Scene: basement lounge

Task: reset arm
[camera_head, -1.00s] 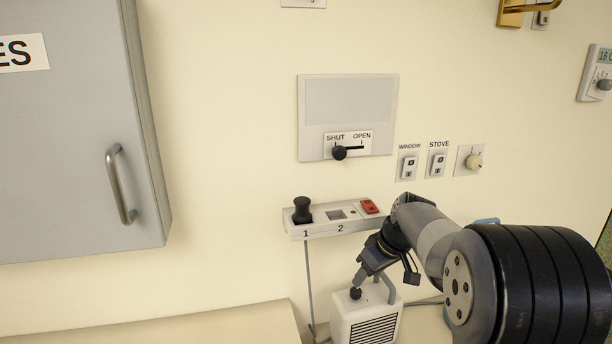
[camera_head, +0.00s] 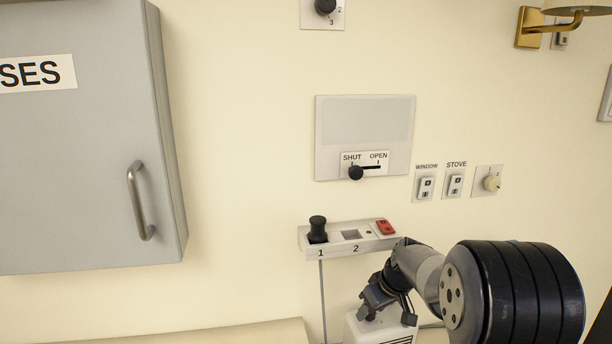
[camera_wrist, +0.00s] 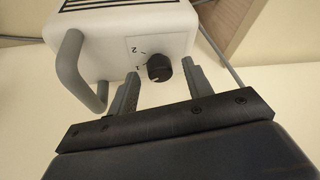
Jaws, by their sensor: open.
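My gripper (camera_wrist: 160,85) is open in the wrist view, its two fingers apart. A black dial (camera_wrist: 159,67) on a white heater-like box (camera_wrist: 115,20) shows between and just beyond the fingertips. Nothing is held between them. In the head view my arm reaches in from the lower right, and my gripper (camera_head: 368,312) points down over the white box (camera_head: 385,330). The lower part of the box is cut off there, and the fingertips are hard to make out.
A power strip (camera_head: 347,240) with a black plug (camera_head: 318,229) and red switch (camera_head: 386,227) is on the wall near my arm. Above are a SHUT/OPEN slider panel (camera_head: 364,138), WINDOW (camera_head: 426,188) and STOVE (camera_head: 455,185) switches. A grey cabinet (camera_head: 80,170) juts out left.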

